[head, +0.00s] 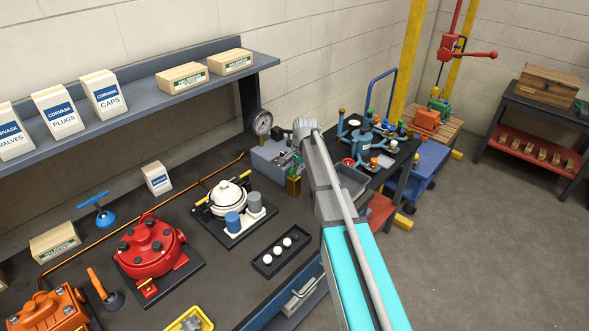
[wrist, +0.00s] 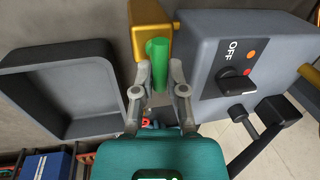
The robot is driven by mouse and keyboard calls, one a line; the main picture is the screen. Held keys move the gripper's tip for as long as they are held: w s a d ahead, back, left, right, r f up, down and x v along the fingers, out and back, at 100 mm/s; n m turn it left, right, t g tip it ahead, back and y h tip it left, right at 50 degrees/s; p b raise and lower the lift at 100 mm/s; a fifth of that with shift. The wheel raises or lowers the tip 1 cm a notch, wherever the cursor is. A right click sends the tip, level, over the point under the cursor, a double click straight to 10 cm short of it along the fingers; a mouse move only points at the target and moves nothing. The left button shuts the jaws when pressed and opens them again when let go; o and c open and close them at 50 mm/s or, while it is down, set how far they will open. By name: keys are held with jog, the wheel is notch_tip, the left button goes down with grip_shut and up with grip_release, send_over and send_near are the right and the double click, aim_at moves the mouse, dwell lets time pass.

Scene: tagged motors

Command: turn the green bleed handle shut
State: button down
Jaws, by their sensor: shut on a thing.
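The green bleed handle (wrist: 159,62) is an upright green bar in the wrist view, in front of a brass-coloured block (wrist: 149,20). My gripper (wrist: 158,82) has one finger on each side of the handle and is shut on it. In the head view the wrist end of my arm hangs over the right end of the bench, by a grey box (head: 268,158) with a dial gauge (head: 262,122). The brass block also shows in the head view (head: 294,187). The fingers and their grip are hard to make out there.
In the wrist view a grey housing (wrist: 210,35) with a black knob (wrist: 238,82) marked OFF stands close on the right. An empty dark tray (wrist: 65,92) is close on the left. A red motor (head: 150,248) and a cream motor (head: 228,198) stand farther left on the bench.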

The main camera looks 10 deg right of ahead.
jog(key=shift+s+m, duration=0.15)
jog(key=shift+m, duration=0.35)
jog(key=c, duration=0.7)
grip_release()
